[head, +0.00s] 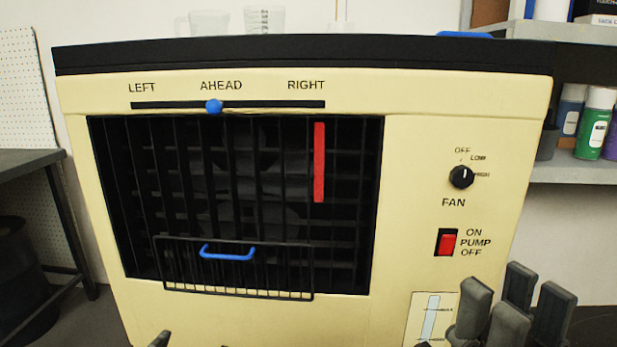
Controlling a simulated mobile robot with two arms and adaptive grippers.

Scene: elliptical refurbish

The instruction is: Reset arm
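A cream cooler unit (415,160) with a black top fills the middle of the head view. My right gripper (512,308) is at the lower right, in front of the unit's lower right panel. Its grey fingers point up and stand apart, with nothing seen between them. Only a small dark tip of what seems to be my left gripper (160,339) shows at the bottom left edge; the rest is out of frame. The blue slider knob (214,107) sits under AHEAD. The fan knob (461,177) and red pump switch (447,243) are on the right panel.
A wire basket with a blue handle (227,253) is at the lower grille, and a red strip (319,162) hangs at its upper right. A level gauge (431,318) is beside my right gripper. Shelves with bottles (595,122) are right; a dark table (30,157) is left.

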